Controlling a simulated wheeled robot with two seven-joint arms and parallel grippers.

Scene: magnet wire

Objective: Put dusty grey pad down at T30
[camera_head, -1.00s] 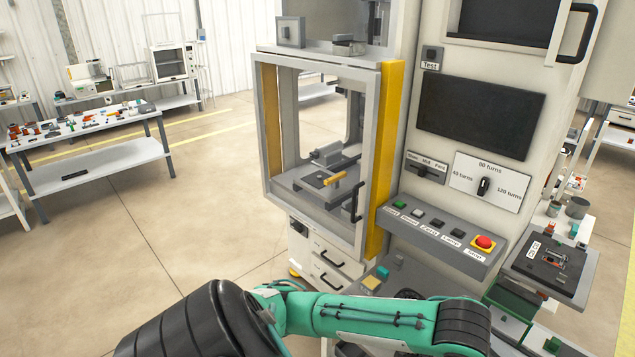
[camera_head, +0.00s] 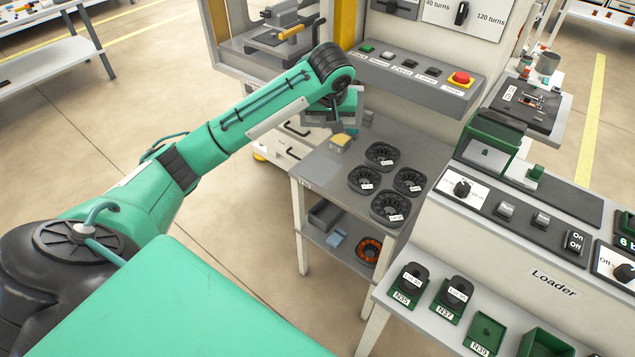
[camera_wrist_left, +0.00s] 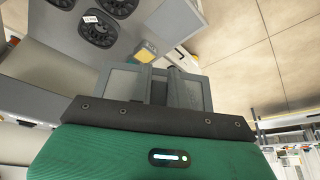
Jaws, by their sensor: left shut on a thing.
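My left gripper (camera_head: 343,122) reaches over the back left part of the grey table, by the press cabinet. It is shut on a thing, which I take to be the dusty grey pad. The fingers hide most of it, and grey on grey makes its outline hard to tell. In the left wrist view, the closed left gripper (camera_wrist_left: 165,88) shows its grey fingers. The grey table (camera_head: 318,170) has a small label on its front left corner, too small to read surely as T30. My right gripper is out of view.
A yellow block (camera_head: 340,144) lies on the table close below the gripper. Several black round parts (camera_head: 390,208) fill the table's right side. The table's front left is bare. The button panel (camera_head: 415,75) stands behind, the loader (camera_head: 530,255) to the right.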

